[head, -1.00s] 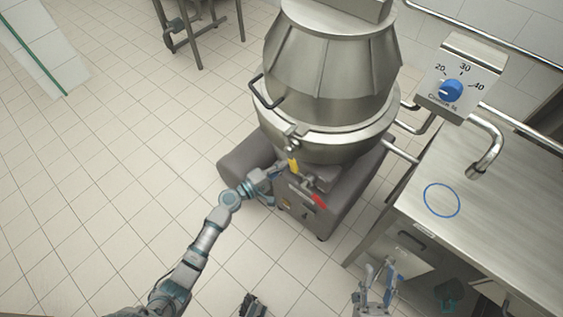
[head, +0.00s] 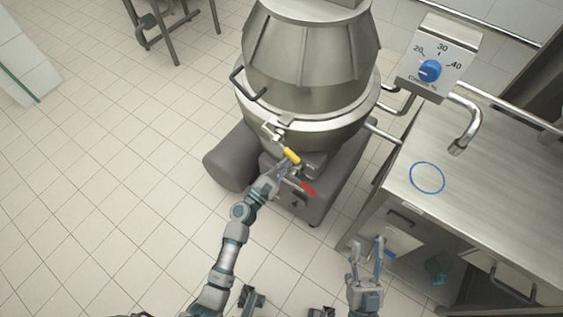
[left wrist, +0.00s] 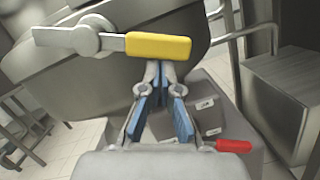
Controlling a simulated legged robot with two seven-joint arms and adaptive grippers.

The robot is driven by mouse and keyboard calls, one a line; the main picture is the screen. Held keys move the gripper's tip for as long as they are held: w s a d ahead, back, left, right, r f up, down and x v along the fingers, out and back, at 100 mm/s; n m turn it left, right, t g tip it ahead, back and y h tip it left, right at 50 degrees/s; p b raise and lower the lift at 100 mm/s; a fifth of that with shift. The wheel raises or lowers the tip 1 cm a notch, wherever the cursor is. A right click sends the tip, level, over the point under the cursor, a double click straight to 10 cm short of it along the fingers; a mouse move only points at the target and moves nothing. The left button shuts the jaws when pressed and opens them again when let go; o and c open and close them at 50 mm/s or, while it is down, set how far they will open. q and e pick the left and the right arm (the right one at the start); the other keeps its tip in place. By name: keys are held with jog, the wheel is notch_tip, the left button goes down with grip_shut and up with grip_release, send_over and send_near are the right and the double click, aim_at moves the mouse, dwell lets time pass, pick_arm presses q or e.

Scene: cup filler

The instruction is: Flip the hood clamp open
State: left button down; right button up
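The hood clamp is a metal lever with a yellow grip (head: 291,155), on the front of the bowl below its rim. In the head view the grip slants down to the right. In the left wrist view the grip (left wrist: 158,46) lies nearly level, with its metal pivot (left wrist: 85,40) on the left. My left gripper (head: 279,168) is just below the grip. The tips meet the grip's lower edge in the picture; contact is unclear. My right gripper (head: 367,250) is open and empty at the lower right.
A red handle (head: 308,188) sticks out of the machine base, right of my left gripper. The hood's dark handle (head: 246,88) is up and left. A steel counter (head: 480,200) with a faucet (head: 462,135) stands right. Tiled floor (head: 120,170) is clear at left.

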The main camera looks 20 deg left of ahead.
aim_at(293, 159)
pick_arm(q)
jog(key=shift+s+d+r+n+t+y+p, duration=0.2)
jog(key=shift+d+r+n+p, duration=0.2)
jog(key=shift+d+r+n, duration=0.25)
jog(key=shift+s+d+r+n+t+y+p, duration=0.1)
jog(key=shift+d+r+n+y+p, duration=0.1)
jog(key=shift+d+r+n+p, duration=0.35)
jog(key=shift+a+r, duration=0.25)
jog(key=shift+r, duration=0.1)
pick_arm(e)
jog(key=f+g, duration=0.1)
jog(key=w+f+g, duration=0.2)
jog(key=f, duration=0.1)
jog(key=shift+a+g+h, duration=0.1)
jog(key=shift+g+h, duration=0.2)
jog(key=shift+g, duration=0.1)
jog(key=shift+w, duration=0.1)
pick_arm(q)
jog(key=shift+f, duration=0.1)
